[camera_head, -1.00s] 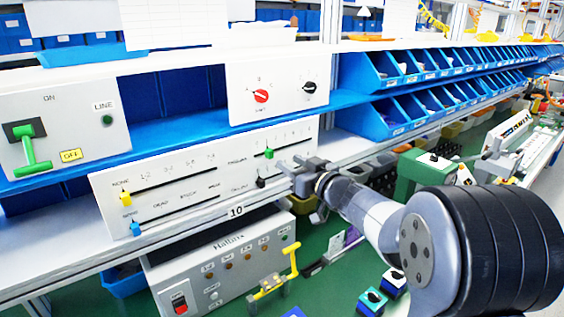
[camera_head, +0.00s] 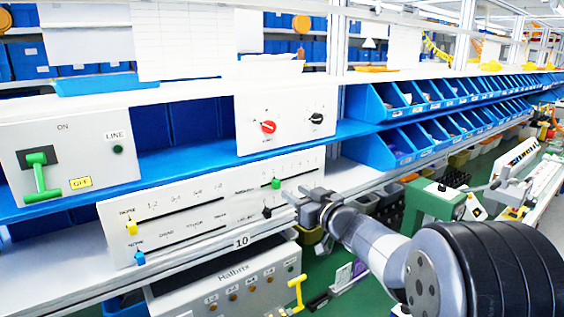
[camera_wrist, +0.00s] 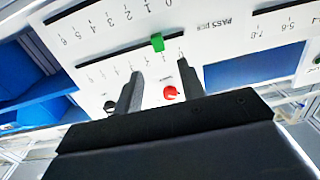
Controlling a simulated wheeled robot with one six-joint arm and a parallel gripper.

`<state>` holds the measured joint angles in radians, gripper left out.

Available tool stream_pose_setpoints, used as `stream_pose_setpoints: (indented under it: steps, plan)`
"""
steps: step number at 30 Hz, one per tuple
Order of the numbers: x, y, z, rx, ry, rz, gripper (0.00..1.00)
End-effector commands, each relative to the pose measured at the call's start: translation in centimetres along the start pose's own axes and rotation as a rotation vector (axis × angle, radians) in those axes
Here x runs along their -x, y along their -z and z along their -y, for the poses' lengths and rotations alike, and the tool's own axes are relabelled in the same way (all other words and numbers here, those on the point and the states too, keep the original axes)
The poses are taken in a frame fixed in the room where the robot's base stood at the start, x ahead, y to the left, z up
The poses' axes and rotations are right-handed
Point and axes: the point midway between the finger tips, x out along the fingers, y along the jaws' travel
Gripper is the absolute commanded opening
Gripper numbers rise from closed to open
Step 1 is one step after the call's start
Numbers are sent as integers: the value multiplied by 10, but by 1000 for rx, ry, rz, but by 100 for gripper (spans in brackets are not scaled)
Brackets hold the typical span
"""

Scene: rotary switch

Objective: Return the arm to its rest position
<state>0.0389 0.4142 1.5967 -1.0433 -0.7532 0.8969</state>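My gripper (camera_head: 303,203) is in front of the right end of the white slider panel, just right of the black slider knob (camera_head: 267,212). In the wrist view my gripper (camera_wrist: 157,78) has its two dark fingers apart with nothing held between them. The green slider knob (camera_wrist: 157,42) shows beyond the fingertips, and in the head view it is on the upper slot (camera_head: 276,184). The red rotary knob (camera_head: 268,127) and black rotary knob (camera_head: 316,118) are on the upper white box. A red knob (camera_wrist: 170,92) also shows between the fingers.
A yellow slider (camera_head: 131,228) and blue slider (camera_head: 139,258) are at the panel's left. A box with a green lever (camera_head: 41,175) stands on the upper left shelf. Blue bins (camera_head: 395,143) line the right shelves. A grey control box (camera_head: 225,283) is below.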

Motion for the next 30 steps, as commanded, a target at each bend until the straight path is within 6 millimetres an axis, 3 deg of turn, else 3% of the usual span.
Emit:
stream_pose_setpoints:
  steps: [6, 13, 30]
  plan:
    - [-40, 1, 1, -1, 2, 2, 38]
    - [-69, 1, 0, -1, 1, 1, 38]
    - [-70, 0, 0, -1, -2, 0, 38]
